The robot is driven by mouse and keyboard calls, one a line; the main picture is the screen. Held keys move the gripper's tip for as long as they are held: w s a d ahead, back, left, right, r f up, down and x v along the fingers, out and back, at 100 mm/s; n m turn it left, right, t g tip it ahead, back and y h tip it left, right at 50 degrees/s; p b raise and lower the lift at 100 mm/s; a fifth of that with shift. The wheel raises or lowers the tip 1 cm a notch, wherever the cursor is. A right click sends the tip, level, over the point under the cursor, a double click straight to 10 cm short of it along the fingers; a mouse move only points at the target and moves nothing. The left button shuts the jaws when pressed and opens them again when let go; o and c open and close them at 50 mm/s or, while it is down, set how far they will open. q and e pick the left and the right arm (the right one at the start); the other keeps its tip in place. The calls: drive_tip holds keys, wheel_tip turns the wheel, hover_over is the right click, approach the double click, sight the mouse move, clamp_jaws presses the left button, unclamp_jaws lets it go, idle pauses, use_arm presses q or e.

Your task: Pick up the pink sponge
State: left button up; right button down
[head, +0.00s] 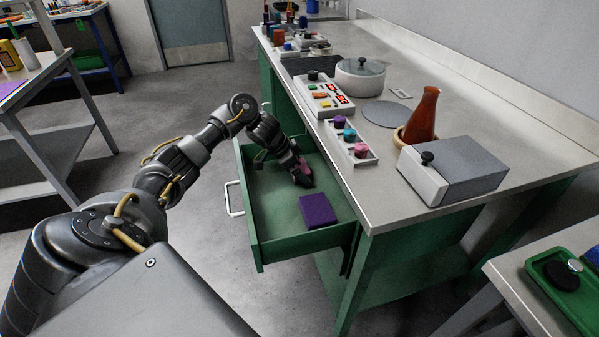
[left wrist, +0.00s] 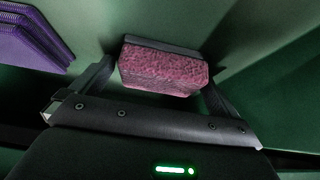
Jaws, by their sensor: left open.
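The pink sponge (left wrist: 165,70) lies in the open green drawer (head: 262,230). In the left wrist view it sits between the two fingers of my left gripper (left wrist: 160,82), with dark gaps beside it. In the head view my left gripper (head: 302,172) reaches down into the drawer, and a pink patch of the sponge (head: 304,162) shows beside its fingers. The gripper is open around the sponge. Most of the sponge is hidden by the gripper in the head view. My right gripper is not in view.
A purple block (head: 317,211) lies in the drawer near its front right corner; it also shows in the left wrist view (left wrist: 32,35). The drawer walls surround the gripper. The bench top (head: 385,190) above holds a grey box (head: 455,170) and a red-brown flask (head: 423,116).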

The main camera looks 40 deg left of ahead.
sight(305, 165)
use_arm(q)
drive_tip(key=shift+c, duration=0.4)
drive_tip(key=c, duration=0.9)
drive_tip(key=shift+r, duration=0.15)
drive_tip(key=shift+r, duration=0.6)
drive_tip(key=shift+r+p, duration=0.45)
drive_tip(key=shift+r, duration=0.3)
drive_tip(key=shift+a+r+p, duration=0.55)
drive_tip(key=shift+a+r, duration=1.15)
drive_tip(key=shift+a, duration=0.65)
drive_tip(key=shift+a+r+p, duration=0.5)
drive_tip(key=shift+a+r, duration=1.15)
drive_tip(key=shift+a, duration=0.65)
drive_tip(key=shift+a+r+p, duration=0.55)
drive_tip(key=shift+a+r, duration=1.15)
drive_tip(key=shift+a, duration=0.65)
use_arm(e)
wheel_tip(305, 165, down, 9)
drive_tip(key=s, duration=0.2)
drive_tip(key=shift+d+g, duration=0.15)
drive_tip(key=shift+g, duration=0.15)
